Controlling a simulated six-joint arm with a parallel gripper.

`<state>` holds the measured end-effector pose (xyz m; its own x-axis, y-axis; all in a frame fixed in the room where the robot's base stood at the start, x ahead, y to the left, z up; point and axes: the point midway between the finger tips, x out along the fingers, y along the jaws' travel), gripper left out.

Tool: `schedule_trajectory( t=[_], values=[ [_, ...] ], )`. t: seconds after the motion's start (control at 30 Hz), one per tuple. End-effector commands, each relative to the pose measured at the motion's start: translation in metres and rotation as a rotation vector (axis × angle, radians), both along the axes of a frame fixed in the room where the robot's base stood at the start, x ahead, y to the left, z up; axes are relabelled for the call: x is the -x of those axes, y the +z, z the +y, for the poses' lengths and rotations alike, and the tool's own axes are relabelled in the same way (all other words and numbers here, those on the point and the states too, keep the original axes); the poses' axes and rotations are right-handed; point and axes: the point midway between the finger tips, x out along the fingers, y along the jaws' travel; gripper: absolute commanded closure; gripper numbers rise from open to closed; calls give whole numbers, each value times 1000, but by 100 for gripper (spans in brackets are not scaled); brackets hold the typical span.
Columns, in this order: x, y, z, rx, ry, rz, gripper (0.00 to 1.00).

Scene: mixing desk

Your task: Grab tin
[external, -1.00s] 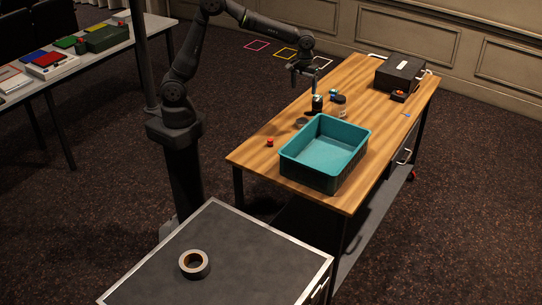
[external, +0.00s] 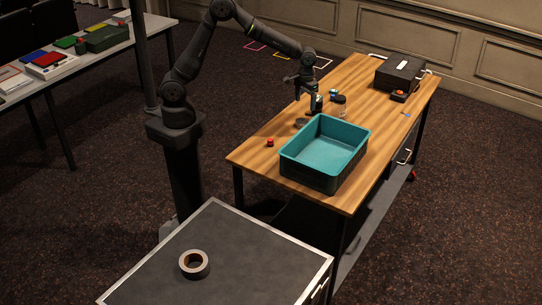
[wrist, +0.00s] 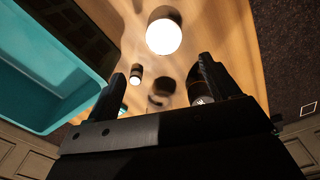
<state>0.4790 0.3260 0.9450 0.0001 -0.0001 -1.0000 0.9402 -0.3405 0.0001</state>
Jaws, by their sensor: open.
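On the wooden table, a low grey round piece (external: 301,123) lies left of the teal tray and may be the tin. A dark cylinder (external: 316,104) stands just right of it, close under my gripper (external: 306,93). In the wrist view, my fingers are spread apart (wrist: 162,72), with nothing clearly between the tips. A bright white disc (wrist: 163,36) lies beyond the fingertips; I cannot tell surely whether it is the tin. A dark round object (wrist: 203,92) is partly hidden behind the right finger.
The teal tray (external: 288,158) stands beside the small objects. A dark-lidded jar (external: 340,104) and a small item (external: 333,93) stand behind. A red piece (external: 269,142) lies near the table's left edge. A black case (external: 399,72) sits at the far end.

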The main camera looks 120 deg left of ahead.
Motion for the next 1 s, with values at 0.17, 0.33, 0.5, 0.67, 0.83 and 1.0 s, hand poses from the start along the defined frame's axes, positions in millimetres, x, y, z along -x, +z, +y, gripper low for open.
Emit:
schedule_trajectory(
  t=[0.17, 0.33, 0.5, 0.67, 0.83, 1.0],
  values=[
    [1, -36, 0, 2, 1, 3, 19],
    [1, -50, 0, 1, 1, 1, 19],
    [3, -64, 2, 2, 2, 2, 19],
    [8, -89, 4, 1, 1, 3, 19],
    [7, -102, 4, 0, 1, 1, 19],
    [7, -103, 4, -1, 1, 0, 19]
  ],
)
